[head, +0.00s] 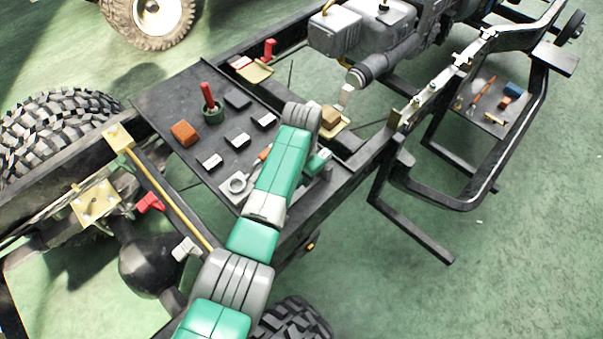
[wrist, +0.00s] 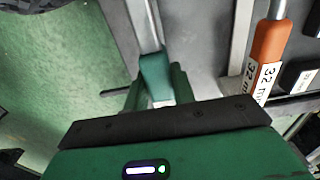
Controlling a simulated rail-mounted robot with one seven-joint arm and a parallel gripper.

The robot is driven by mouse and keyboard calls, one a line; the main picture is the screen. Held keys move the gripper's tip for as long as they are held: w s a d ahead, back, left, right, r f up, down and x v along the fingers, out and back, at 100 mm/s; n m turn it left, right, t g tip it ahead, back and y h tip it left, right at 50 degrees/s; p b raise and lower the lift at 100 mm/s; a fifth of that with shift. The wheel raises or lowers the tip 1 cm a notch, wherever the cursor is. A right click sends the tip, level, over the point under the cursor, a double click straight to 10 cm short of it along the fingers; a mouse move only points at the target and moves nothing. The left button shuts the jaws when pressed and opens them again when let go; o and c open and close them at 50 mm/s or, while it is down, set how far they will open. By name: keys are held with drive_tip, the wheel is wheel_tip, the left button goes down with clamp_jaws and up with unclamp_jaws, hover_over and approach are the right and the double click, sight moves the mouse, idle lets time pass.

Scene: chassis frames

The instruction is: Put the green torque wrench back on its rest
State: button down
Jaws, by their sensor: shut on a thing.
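The green torque wrench (wrist: 154,72) shows in the wrist view as a green handle with a grey metal shaft running up from it. My gripper (wrist: 158,92) is shut on this handle, its green fingers on either side. In the head view my gripper (head: 319,163) is at the right edge of the dark tray, largely behind my arm, and I cannot make out the green wrench there. An orange-handled wrench marked 32 mm (wrist: 268,50) lies to the right of the green one, apart from it. I cannot tell which part is the green wrench's rest.
The dark tray (head: 170,92) holds an orange block (head: 185,133), a green cup with a red tool (head: 212,108) and several small dark boxes. Black frame rails border it. A side shelf (head: 492,118) with small tools stands at the right. Green floor is open beyond the rails.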

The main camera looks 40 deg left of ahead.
drive_tip(key=shift+f+b, duration=0.4)
drive_tip(key=shift+f, duration=0.45)
idle(0.5)
drive_tip(key=c, duration=1.1)
unclamp_jaws()
wheel_tip(320, 180, up, 7)
drive_tip(key=p, duration=0.7)
drive_tip(key=shift+r, duration=0.1)
